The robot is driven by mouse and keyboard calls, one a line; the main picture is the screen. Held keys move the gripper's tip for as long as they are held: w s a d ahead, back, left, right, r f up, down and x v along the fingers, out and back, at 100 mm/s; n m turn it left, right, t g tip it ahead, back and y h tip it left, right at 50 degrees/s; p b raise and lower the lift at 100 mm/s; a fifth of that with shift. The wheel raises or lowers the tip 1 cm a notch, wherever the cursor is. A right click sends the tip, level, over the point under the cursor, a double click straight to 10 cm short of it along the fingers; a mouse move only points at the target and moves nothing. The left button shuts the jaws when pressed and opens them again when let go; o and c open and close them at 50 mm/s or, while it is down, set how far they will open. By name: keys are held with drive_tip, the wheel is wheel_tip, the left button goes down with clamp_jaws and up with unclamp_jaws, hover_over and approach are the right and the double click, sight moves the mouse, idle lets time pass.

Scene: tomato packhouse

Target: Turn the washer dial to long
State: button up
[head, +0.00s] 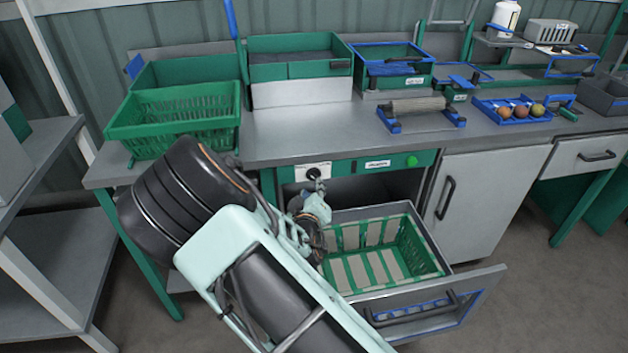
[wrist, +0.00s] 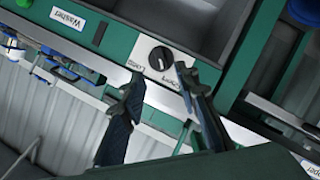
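The washer dial (head: 313,173) is a round black knob on a white plate at the left of the washer's green front panel (head: 350,167). In the wrist view the dial (wrist: 160,58) shows whole, with small printed words on the plate around it, too small and tilted to read surely. A pale mark shows on the knob; its exact setting is unclear. My gripper (wrist: 158,72) is open and empty, its two dark fingers apart on either side of the dial in the picture. I see no contact. In the head view my arm's end is just below the dial.
Below the panel a drawer (head: 480,290) stands pulled out with a green slatted basket (head: 440,268) in it, close to my arm. A green button (head: 412,160) is at the panel's right. Crates, a roller stand (head: 420,107) and a blue tray (head: 485,106) stand on the bench above.

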sight(314, 178)
drive_tip(key=x, duration=0.7)
drive_tip(key=shift+w+f, duration=0.1)
drive_tip(key=shift+w, duration=0.1)
clamp_jaws()
